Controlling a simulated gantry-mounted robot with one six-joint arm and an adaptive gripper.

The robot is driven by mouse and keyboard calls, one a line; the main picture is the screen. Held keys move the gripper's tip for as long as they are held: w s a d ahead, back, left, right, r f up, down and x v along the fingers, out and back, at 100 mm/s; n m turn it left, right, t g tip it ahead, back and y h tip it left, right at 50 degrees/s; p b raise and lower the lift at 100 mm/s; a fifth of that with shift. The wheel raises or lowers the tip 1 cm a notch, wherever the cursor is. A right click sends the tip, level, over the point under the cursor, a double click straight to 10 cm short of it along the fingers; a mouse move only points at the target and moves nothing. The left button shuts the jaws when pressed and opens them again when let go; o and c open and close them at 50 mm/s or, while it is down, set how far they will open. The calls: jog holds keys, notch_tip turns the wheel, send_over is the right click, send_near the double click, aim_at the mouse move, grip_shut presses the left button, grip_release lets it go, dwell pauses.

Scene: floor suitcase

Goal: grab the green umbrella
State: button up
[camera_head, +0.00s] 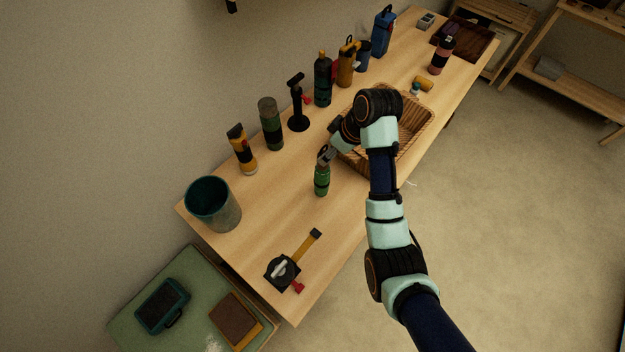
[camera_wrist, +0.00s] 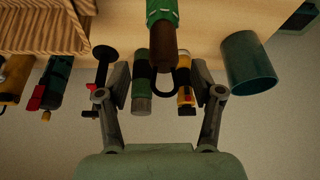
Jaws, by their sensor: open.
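The green umbrella (camera_head: 321,184) is a short green cylinder on the wooden table, in front of the row of bottles. In the wrist view its green body (camera_wrist: 161,12) and brown handle (camera_wrist: 163,50) with a dark strap loop show between my fingers. My gripper (camera_head: 325,154) is at the top end of the umbrella in the head view. In the wrist view my gripper (camera_wrist: 161,76) is open, one finger on each side of the handle, with a gap on both sides. The tabletop under the umbrella is partly hidden.
A wicker basket (camera_head: 417,137) stands close on the right, partly behind my arm. Flashlights (camera_head: 242,150) and a green-black cylinder (camera_head: 270,124) stand behind. A teal bin (camera_head: 213,204) is at left. A tape measure (camera_head: 283,271) lies in front; the table between is clear.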

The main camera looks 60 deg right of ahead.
send_over(322, 173)
jog(key=d, duration=0.2)
jog(key=f, duration=0.5)
jog(key=shift+w+a, duration=0.1)
jog(key=shift+w, duration=0.2)
grip_shut()
jog(key=shift+r, duration=0.1)
